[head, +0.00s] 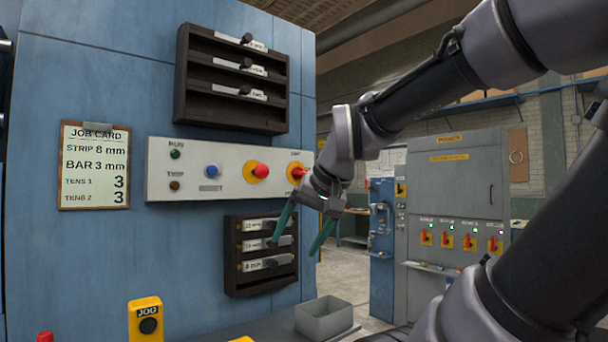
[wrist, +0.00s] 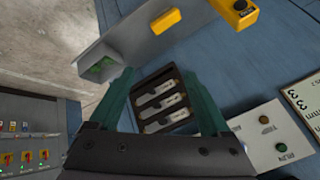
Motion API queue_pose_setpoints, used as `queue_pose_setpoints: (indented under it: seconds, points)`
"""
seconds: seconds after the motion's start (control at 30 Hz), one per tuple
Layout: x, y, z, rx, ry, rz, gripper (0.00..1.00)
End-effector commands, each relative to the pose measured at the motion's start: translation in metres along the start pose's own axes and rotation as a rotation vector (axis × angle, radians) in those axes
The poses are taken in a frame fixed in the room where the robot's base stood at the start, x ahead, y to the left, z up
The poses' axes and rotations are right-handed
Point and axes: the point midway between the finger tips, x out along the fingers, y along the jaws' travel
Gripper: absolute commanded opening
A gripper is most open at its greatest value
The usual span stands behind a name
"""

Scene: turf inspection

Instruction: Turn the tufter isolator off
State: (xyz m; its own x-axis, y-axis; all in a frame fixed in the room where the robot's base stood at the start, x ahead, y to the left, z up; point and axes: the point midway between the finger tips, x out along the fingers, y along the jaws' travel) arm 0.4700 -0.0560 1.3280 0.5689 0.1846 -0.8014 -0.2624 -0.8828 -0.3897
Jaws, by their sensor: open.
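A grey electrical cabinet (head: 455,195) stands to the right, beyond the blue machine. On its lower front is a row of red-handled isolators (head: 470,242) on yellow plates, with small lit green lamps above them. The handles look close to upright. The labels are too small to read, so I cannot tell which is the tufter isolator. The isolators (wrist: 27,156) also show at the lower left of the wrist view. My gripper (head: 292,248), with green fingers, is open and empty, in front of the blue machine and well away from the isolators.
A control panel (head: 220,188) with buttons and a red-and-yellow switch is on the blue machine. Dark racks (head: 262,268) hold labelled bars. A job card (head: 94,166) hangs left. A grey bin (head: 324,318) and yellow jog box (head: 146,320) stand in front. Open floor lies before the cabinet.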

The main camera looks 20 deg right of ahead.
Motion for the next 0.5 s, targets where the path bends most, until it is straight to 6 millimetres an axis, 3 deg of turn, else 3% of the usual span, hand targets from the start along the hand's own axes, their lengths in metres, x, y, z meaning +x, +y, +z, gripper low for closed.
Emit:
queue_pose_setpoints:
  seconds: [0.17,0.27,0.37,0.5]
  points:
    - [0.011,-0.019,-0.022,0.407,-0.091,-0.119,0.8]
    - [0.016,-0.034,-0.058,0.797,-0.163,-0.248,0.8]
    - [0.017,-0.041,-0.11,1.197,-0.226,-0.406,0.8]
    - [0.008,-0.024,-0.197,1.694,-0.29,-0.666,0.8]
